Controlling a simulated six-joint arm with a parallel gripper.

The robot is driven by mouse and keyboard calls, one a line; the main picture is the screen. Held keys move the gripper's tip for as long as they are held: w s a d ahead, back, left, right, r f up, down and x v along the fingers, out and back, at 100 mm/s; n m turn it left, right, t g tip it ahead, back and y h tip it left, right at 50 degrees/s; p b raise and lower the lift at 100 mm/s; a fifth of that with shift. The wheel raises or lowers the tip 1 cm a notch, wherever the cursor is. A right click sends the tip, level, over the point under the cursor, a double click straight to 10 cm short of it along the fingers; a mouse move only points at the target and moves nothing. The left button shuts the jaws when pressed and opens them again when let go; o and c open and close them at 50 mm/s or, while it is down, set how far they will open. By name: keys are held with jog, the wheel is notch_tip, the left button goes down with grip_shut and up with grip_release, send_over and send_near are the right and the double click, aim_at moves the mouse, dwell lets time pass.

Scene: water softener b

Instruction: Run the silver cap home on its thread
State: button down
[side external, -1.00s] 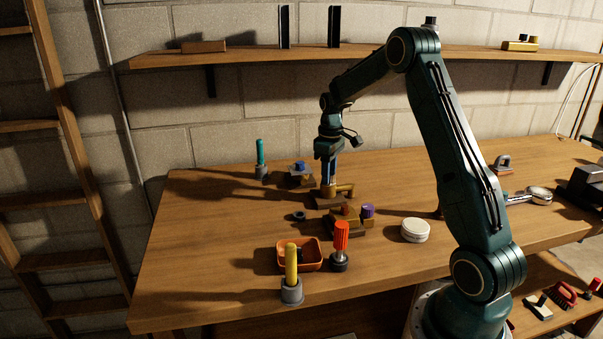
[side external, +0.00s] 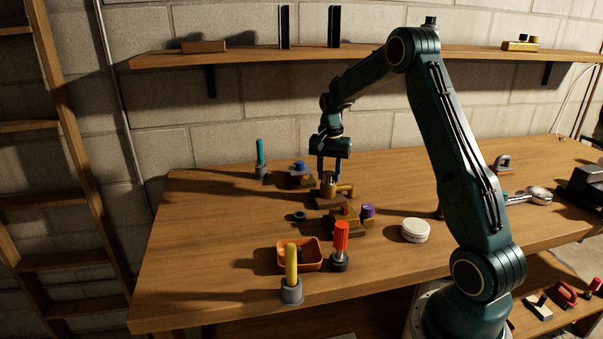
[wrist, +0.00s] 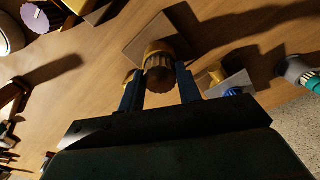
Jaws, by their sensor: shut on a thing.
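The silver cap (side external: 328,177) looks brownish in the warm light. It sits upright on top of a brass-coloured fitting with a side pipe (side external: 346,189), on a flat plate (side external: 328,202). In the wrist view the cap (wrist: 160,73) shows a ribbed side and lies between two blue fingers. The fitting's body (wrist: 176,40) and its plate (wrist: 140,44) are beyond it. My gripper (side external: 329,173) comes down from above, shut on the cap with one finger on each side; it also shows in the wrist view (wrist: 160,88). The thread is hidden under the cap.
A blue-capped fitting (side external: 299,168) and a teal-handled piece (side external: 261,157) stand behind left. A purple-capped fitting (side external: 367,211) is close in front. A dark ring (side external: 299,216), orange tray (side external: 315,256), red handle (side external: 341,236), yellow handle (side external: 291,262) and white tub (side external: 415,230) are nearer.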

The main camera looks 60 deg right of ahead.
jog(key=c, duration=1.4)
grip_release()
jog(key=shift+m, duration=0.6)
jog(key=o, duration=0.5)
jog(key=shift+r, duration=0.1)
notch_tip(320, 180, up, 14)
jog(key=s+a+r+n+t, duration=0.1)
jog(key=a+r+n, duration=0.1)
jog(key=a, duration=0.2)
jog(key=s+a+r+n, duration=0.2)
jog(key=a+r, duration=0.1)
jog(key=a, duration=0.2)
jog(key=s+a+r+n+t, duration=0.1)
jog(key=s+a+r+n, duration=0.15)
jog(key=s+a, duration=0.5)
jog(key=s+a+f+n+t, duration=0.1)
jog(key=s+a+n, duration=0.2)
jog(key=s+a, duration=0.1)
jog(key=s+a+f+n+t, duration=0.1)
jog(key=s+a+f+n, duration=0.1)
jog(key=s+a+n, duration=0.1)
jog(key=s+a+f+n+t, duration=0.1)
jog(key=s+a+f+n, duration=0.1)
jog(key=s+a, duration=0.3)
jog(key=shift+s+a+f+n+t, duration=0.15)
jog(key=shift+s+n+t, duration=0.15)
jog(key=shift+s+n, duration=0.4)
